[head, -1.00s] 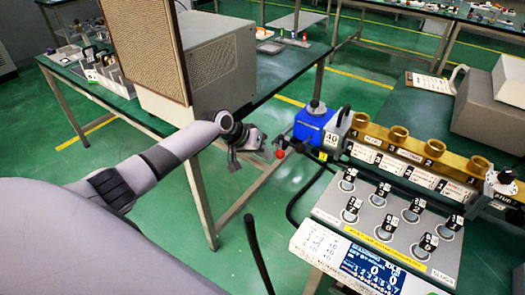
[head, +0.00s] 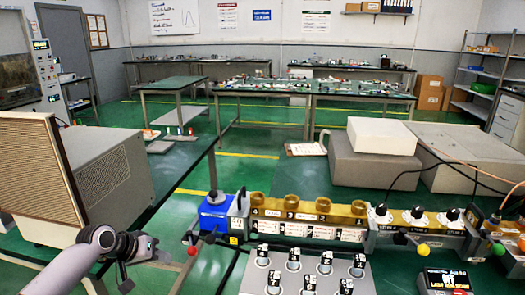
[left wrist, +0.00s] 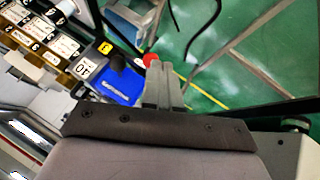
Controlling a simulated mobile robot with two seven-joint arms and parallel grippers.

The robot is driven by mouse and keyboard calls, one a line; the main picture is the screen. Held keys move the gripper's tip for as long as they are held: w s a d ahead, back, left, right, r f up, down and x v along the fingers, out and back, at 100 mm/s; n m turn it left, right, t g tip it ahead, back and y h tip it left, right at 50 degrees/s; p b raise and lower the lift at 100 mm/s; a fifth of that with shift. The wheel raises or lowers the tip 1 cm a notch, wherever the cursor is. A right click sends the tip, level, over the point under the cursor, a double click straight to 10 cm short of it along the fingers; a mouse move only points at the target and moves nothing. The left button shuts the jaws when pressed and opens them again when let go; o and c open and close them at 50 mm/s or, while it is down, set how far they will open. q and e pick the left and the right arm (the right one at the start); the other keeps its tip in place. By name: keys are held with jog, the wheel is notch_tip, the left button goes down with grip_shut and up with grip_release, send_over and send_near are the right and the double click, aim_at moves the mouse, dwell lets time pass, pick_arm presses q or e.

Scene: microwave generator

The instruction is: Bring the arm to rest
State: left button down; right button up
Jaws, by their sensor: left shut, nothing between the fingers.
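My left gripper (head: 152,248) is shut and empty at the lower left of the head view. It is left of a red ball knob (head: 192,251), with a gap between them. In the left wrist view the gripper's grey fingers (left wrist: 160,82) are together, and the red knob (left wrist: 151,60) shows just beyond their tips. Past the knob is a blue unit (head: 213,212) at the end of a brass-coloured waveguide (head: 340,212). The blue unit (left wrist: 118,82) also shows in the left wrist view. My right gripper is not in view.
A large grey box with a mesh front (head: 110,165) stands on a green table to the left, close to my left arm. A panel of numbered knobs (head: 310,272) is at lower centre. Grey boxes (head: 375,155) stand behind the waveguide. Green floor shows between tables.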

pick_arm(q)
jog(key=s+d+f+m+t, duration=0.1)
jog(key=s+d+f, duration=0.4)
jog(key=s+f, duration=0.2)
jog(key=s+d+f+m, duration=0.1)
jog(key=s+d+f, duration=0.4)
jog(key=s+f, duration=0.15)
jog(key=s+d+r+m+t+y, duration=0.1)
jog(key=s+t+y, duration=0.1)
jog(key=s, duration=1.4)
jog(key=shift+s+r+m+t, duration=0.2)
jog(key=shift+m+t, duration=0.2)
jog(key=shift+t, duration=0.1)
